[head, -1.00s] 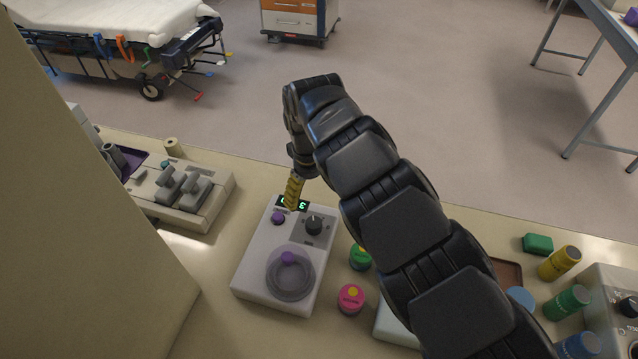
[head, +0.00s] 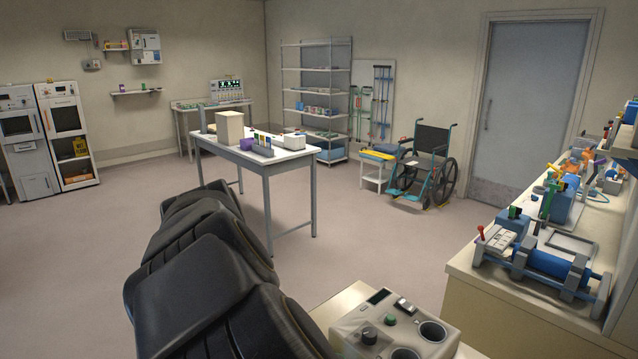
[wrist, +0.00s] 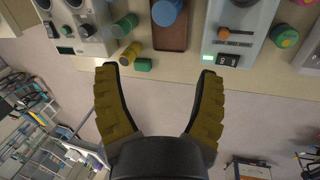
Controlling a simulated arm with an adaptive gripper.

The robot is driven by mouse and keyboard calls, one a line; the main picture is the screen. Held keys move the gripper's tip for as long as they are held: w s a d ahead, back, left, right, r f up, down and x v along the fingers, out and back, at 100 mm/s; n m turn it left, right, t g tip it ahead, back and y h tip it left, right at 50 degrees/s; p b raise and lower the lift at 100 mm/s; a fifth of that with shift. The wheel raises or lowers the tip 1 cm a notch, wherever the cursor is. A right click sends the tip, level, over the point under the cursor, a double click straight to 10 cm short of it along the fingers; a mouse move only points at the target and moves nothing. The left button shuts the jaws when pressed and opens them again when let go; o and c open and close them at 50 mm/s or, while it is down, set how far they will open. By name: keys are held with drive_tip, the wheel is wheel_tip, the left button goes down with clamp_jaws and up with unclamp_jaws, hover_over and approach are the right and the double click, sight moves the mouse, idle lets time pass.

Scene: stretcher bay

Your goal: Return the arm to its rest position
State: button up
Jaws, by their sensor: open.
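My gripper (wrist: 158,72) shows in the wrist view with its two yellow ribbed fingers spread wide apart. Nothing is between the fingers; they hang over the front edge of the counter (wrist: 270,68), with the floor behind them. In the head view my dark segmented arm rises from the bottom edge at the left of centre. Its gripper end is out of that view.
In the wrist view a brown tray (wrist: 171,38), a green block (wrist: 142,65), a yellow cylinder (wrist: 130,54) and a grey device (wrist: 236,20) lie near the fingers. The head view shows a table (head: 285,163), a wheelchair (head: 428,165) and open floor.

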drive_tip(key=s+d+r+m+g, duration=0.1)
drive_tip(key=s+d+m, duration=0.1)
drive_tip(key=d, duration=0.4)
drive_tip(key=s+d+r+m, duration=0.2)
drive_tip(key=s+d, duration=0.1)
drive_tip(key=d, duration=0.3)
drive_tip(key=s+d+f+m+g+y, duration=0.1)
drive_tip(key=s+d+f, duration=0.1)
drive_tip(key=s, duration=0.8)
drive_tip(key=s+d+f+m+g+y, duration=0.1)
drive_tip(key=s+d, duration=0.3)
drive_tip(key=s, duration=0.6)
drive_tip(key=shift+d+f+m, duration=0.25)
drive_tip(key=shift+f+m, duration=0.15)
drive_tip(key=shift+m, duration=0.2)
